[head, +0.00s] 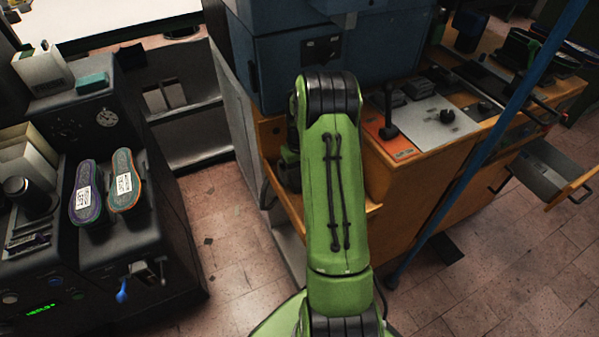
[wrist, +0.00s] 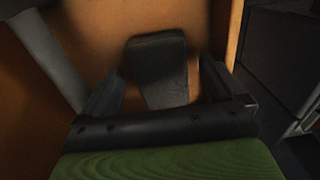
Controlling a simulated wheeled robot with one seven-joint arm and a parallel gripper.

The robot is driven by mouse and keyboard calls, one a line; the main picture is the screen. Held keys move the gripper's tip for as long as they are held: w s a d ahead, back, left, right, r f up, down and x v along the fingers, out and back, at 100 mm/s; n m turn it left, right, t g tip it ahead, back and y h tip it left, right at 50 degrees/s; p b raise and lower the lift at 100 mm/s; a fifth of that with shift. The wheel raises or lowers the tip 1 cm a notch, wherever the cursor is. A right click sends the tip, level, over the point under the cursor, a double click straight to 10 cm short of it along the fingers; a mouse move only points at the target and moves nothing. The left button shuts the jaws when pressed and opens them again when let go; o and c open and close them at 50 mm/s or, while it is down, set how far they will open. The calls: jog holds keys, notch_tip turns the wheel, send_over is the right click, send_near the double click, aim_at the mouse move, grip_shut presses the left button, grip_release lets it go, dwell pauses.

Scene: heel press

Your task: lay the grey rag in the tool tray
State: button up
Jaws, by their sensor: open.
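In the wrist view a dark grey, slab-like piece (wrist: 158,58) lies on an orange surface (wrist: 98,30). It may be the grey rag, but the dim light leaves this unsure. My gripper (wrist: 161,78) is open, with one finger on each side of this piece. I cannot tell whether the fingers touch it. In the head view my green arm reaches down beside the orange machine bench and hides my gripper and the piece. I cannot identify the tool tray for certain in either view.
An open drawer (head: 545,170) juts from the orange bench (head: 400,195) at right. A blue pole (head: 487,150) stands slanted before the bench. At left a dark machine (head: 150,215) carries two shoe soles (head: 124,181). Tiled floor (head: 225,220) lies clear between.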

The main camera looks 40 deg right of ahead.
aim_at(299, 177)
notch_tip(299, 177, up, 12)
jog(key=p, duration=0.4)
jog(key=s+a+r+n+t+h, duration=0.1)
jog(key=s+a+r, duration=0.1)
jog(key=a+r, duration=0.75)
jog(key=s+a+r+n+t, duration=0.1)
jog(key=s+a+r+t, duration=0.1)
jog(key=s+a, duration=0.6)
jog(key=s+a+r+n+t, duration=0.1)
jog(key=s+a+r, duration=0.3)
jog(key=s+a, duration=0.4)
jog(key=shift+s+r+t+y+b, duration=0.2)
jog(key=shift+s+t+y+b, duration=0.15)
jog(key=shift+s+t, duration=0.6)
jog(key=shift+s+r, duration=0.1)
jog(key=shift+s, duration=0.1)
